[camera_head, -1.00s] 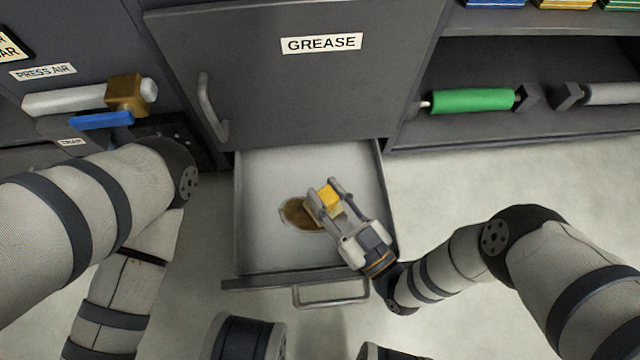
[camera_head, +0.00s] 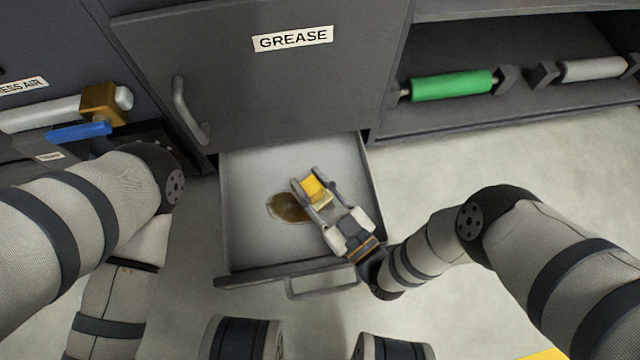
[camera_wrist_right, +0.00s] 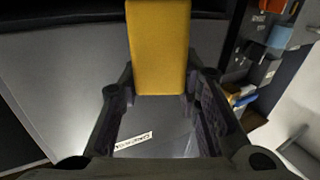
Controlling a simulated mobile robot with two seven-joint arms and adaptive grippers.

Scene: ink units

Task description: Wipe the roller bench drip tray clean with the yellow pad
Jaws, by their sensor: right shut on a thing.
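The drip tray (camera_head: 245,245) is a grey pulled-out drawer under the GREASE door. A brown stain (camera_head: 286,208) lies on its floor, left of my right gripper. My right gripper (camera_head: 311,187) is shut on the yellow pad (camera_head: 315,189) over the tray's middle. The pad also shows in the right wrist view (camera_wrist_right: 158,48), between the fingers. I cannot tell whether the pad touches the tray floor. The gripper partly covers the stain's right side. My left arm comes in at the left, but its gripper is not visible.
The GREASE door (camera_head: 270,80) with its handle (camera_head: 190,110) stands behind the tray. The tray's front handle (camera_head: 325,287) sticks out. A brass valve with a blue lever (camera_head: 78,132) is at left. A green roller (camera_head: 452,86) lies on the right shelf.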

